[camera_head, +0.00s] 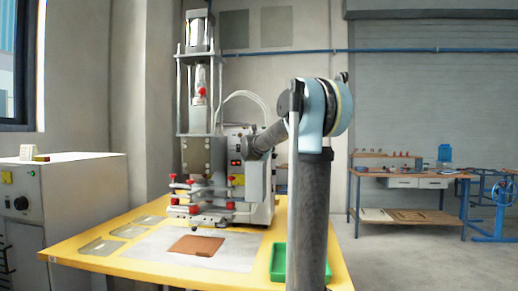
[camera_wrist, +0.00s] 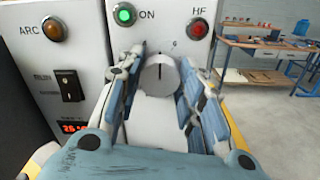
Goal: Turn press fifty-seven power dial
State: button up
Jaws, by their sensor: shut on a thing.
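The power dial (camera_wrist: 159,76) is a round, light grey knob with a dark pointer line, on the pale front panel of the press (camera_head: 258,190). In the wrist view, my gripper (camera_wrist: 161,67) has one blue-grey finger on each side of the dial and is shut on it. The pointer line stands about upright in the picture. In the head view, my arm reaches to the press's control box, and the dial cannot be made out there.
Near the dial are a lit green ON lamp (camera_wrist: 125,14), a red HF lamp (camera_wrist: 197,29), an amber ARC lamp (camera_wrist: 54,29) and a black rocker switch (camera_wrist: 69,85). A green tray (camera_head: 279,262) lies on the yellow table (camera_head: 70,251). A workbench (camera_head: 410,176) stands behind.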

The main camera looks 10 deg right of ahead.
jog(key=shift+s+d+f+m, duration=0.1)
jog(key=shift+m, duration=2.5)
jog(key=shift+d+f+m, duration=0.1)
jog(key=shift+m, duration=2.5)
jog(key=o, duration=1.1)
jog(key=shift+c, duration=0.2)
jog(key=shift+r, duration=0.1)
